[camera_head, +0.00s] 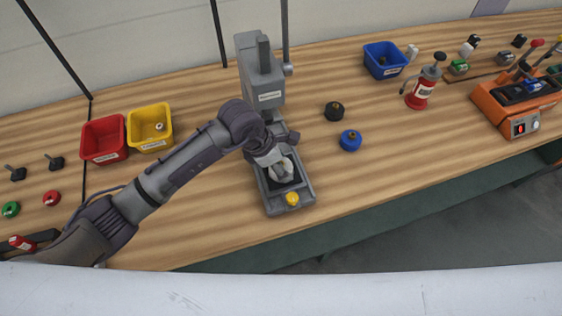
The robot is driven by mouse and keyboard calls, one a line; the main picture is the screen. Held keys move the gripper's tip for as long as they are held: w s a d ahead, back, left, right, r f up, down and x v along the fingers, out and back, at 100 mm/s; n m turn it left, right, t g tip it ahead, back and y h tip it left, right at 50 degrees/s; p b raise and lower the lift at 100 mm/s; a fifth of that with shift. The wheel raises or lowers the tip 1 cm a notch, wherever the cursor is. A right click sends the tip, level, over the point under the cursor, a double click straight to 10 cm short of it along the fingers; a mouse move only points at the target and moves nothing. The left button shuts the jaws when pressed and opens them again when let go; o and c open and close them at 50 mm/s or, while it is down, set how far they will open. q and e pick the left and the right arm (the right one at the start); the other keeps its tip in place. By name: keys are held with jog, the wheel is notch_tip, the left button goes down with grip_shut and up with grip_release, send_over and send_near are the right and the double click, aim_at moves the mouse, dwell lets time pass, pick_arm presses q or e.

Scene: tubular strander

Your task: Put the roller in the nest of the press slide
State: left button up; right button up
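The grey bench press (261,82) stands upright at the middle of the wooden bench. Its base (274,205) reaches toward the front, with a dark slide area (297,182) and a yellow knob (292,199) at the front end. My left gripper (284,172) points down over the slide area, and the nest there is hidden by it. Its fingers are too small to tell whether they are open or shut, or on something. I cannot make out the roller; a small silver part (159,126) lies in the yellow bin (150,143). My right gripper is out of view.
A red bin (104,155) stands left of the yellow bin. Black (334,111) and blue (350,140) round parts sit right of the press. The front bench strip is clear.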

pick_arm(q)
jog(key=o, duration=1.2)
jog(key=shift+f, duration=0.1)
jog(key=o, duration=0.5)
jog(key=shift+r, duration=0.2)
jog(key=shift+a+r, duration=0.1)
jog(key=shift+r, duration=0.1)
jog(key=b+v, duration=0.2)
jog(key=v, duration=0.9)
jog(key=shift+s+r+b, duration=0.1)
jog(key=shift+r+b, duration=0.15)
jog(key=shift+b, duration=0.05)
